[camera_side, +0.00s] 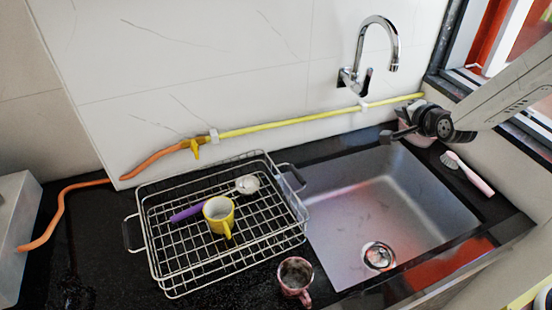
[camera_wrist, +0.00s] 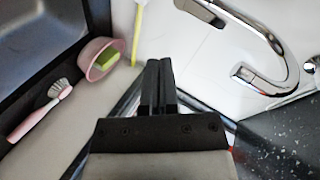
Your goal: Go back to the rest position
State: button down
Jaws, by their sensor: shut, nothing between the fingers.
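My gripper (camera_side: 386,136) is at the right in the side view, over the back right part of the sink, with its fingers pointing left. In the wrist view my gripper (camera_wrist: 160,66) shows its two black fingers shut together with nothing between them. It holds nothing and appears clear of the tap. A pink bowl (camera_wrist: 93,66) with a green and yellow sponge (camera_wrist: 104,61) lies to the left of the fingers in the wrist view. The bowl is partly hidden behind my gripper in the side view.
The metal sink (camera_side: 350,215) has a chrome tap (camera_side: 392,40) behind it. A wire rack (camera_side: 160,235) holds a yellow mug (camera_side: 217,215). A pink mug (camera_side: 294,279) stands at the front. A pink brush (camera_side: 470,173) lies right of the sink, near the window (camera_side: 490,35).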

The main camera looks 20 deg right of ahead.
jog(key=s+a+f+n+g+y, duration=0.1)
jog(key=s+n+g, duration=0.4)
jog(key=s, duration=0.6)
jog(key=s+a+f+n+g+y, duration=0.1)
jog(key=s+a+f+n+g, duration=0.1)
jog(key=s+n+g, duration=0.3)
jog(key=s+n, duration=0.4)
jog(key=s, duration=0.1)
jog(key=shift+s+a+f+n, duration=0.2)
jog(key=shift+s+f+n, duration=0.15)
jog(key=shift+f+n, duration=0.05)
